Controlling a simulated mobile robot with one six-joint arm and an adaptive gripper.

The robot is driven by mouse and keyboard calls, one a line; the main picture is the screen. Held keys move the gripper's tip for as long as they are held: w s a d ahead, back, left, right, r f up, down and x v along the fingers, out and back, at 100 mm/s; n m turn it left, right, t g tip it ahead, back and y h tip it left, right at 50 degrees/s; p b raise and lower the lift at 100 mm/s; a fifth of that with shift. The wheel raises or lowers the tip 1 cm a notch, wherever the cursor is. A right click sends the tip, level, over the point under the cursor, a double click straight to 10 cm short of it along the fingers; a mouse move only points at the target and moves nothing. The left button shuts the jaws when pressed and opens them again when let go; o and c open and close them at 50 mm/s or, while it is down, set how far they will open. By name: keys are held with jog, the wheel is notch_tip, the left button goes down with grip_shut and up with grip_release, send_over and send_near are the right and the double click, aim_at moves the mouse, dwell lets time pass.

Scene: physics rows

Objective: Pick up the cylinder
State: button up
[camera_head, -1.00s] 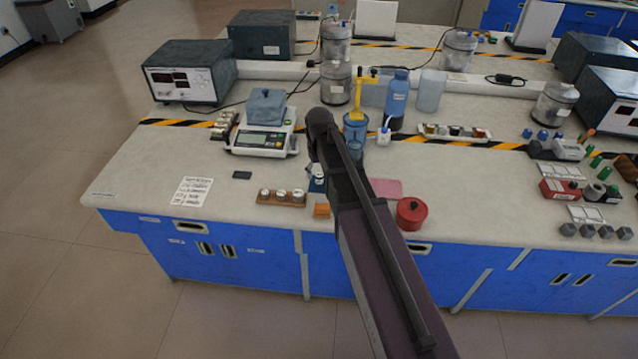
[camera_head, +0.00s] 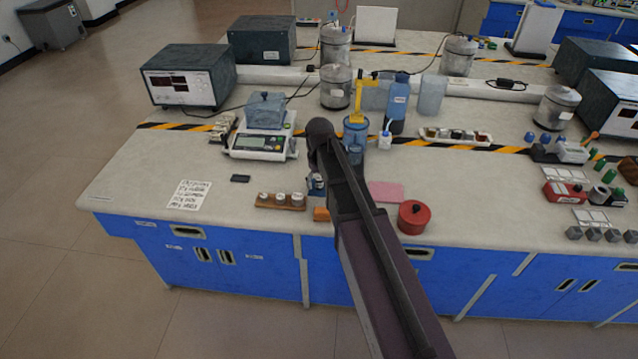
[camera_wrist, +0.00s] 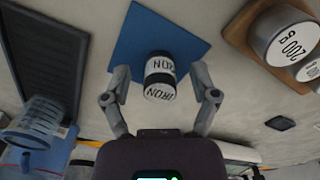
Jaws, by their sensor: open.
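The cylinder (camera_wrist: 160,78) is black with white bands lettered "IRON". In the wrist view it stands on a small blue square mat (camera_wrist: 140,32). My gripper (camera_wrist: 161,72) is open, with one finger on each side of the cylinder and a visible gap on both sides. I cannot tell how far its fingertips are above the mat. In the head view my arm hides the gripper and most of the cylinder's spot near the bench's front edge.
A wooden holder (camera_head: 267,203) with several weights stands close to the left; it also shows in the wrist view (camera_wrist: 238,22). An orange block (camera_head: 320,214), a pink pad (camera_head: 386,191) and a red pot (camera_head: 414,217) are nearby. A scale (camera_head: 262,145) stands behind left.

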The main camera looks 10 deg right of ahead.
aim_at(319, 178)
jog(key=shift+c, duration=0.2)
grip_shut()
jog(key=shift+r, duration=0.1)
notch_tip(319, 178, up, 3)
jog(key=p, duration=0.3)
jog(key=shift+r+p, duration=0.2)
jog(key=shift+p, duration=0.15)
jog(key=s, duration=0.5)
jog(key=s+r+p, duration=0.1)
jog(key=s, duration=0.4)
jog(key=s+d, duration=0.1)
jog(key=s, duration=0.5)
jog(key=shift+d+r, duration=0.1)
jog(key=shift+r, duration=0.1)
